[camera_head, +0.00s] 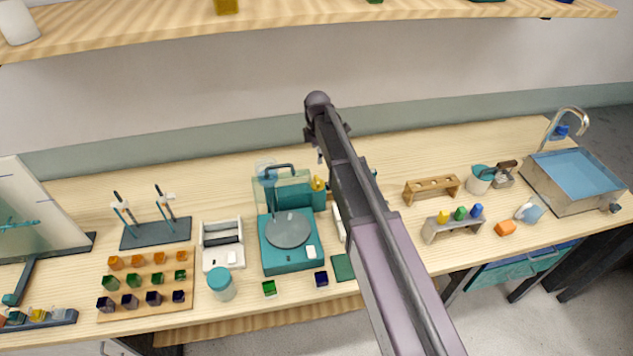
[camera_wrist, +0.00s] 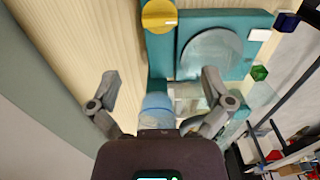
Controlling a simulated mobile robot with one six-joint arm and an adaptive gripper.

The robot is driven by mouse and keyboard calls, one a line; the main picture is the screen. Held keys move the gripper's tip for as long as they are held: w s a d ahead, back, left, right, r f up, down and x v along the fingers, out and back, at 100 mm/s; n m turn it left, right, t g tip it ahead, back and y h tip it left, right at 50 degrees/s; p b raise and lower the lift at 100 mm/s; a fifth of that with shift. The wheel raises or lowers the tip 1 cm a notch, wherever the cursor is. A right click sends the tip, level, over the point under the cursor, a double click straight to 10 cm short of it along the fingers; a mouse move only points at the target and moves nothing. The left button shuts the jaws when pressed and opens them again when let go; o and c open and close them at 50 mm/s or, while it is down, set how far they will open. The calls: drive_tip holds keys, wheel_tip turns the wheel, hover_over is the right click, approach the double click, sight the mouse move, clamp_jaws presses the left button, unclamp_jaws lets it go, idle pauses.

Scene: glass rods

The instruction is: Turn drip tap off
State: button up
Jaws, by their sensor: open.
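A teal apparatus (camera_head: 290,252) with a round grey plate stands mid-bench. A yellow knob (camera_head: 318,184) sits at its back right, and a dark bent spout (camera_head: 279,167) rises behind the plate. The wrist view shows the yellow knob (camera_wrist: 159,14) at the top with a pale mark across it, beside the round plate (camera_wrist: 210,54). My gripper (camera_wrist: 160,88) is open, its two fingers apart. A blue cylindrical part (camera_wrist: 157,110) appears between them; I cannot tell if they touch it. In the head view my gripper (camera_head: 320,132) is above and behind the apparatus, partly hidden by my arm.
Left are a wooden block rack (camera_head: 146,310), a burette stand (camera_head: 155,233), a white balance (camera_head: 222,256) and a teal-lidded jar (camera_head: 221,284). Right are a wooden rack (camera_head: 431,198), a bottle rack (camera_head: 453,233) and a sink (camera_head: 574,178). A wooden shelf (camera_head: 130,25) hangs above.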

sight(317, 179)
drive_tip(key=shift+f+b, duration=5.5)
drive_tip(key=shift+f, duration=0.3)
drive_tip(key=c, duration=1)
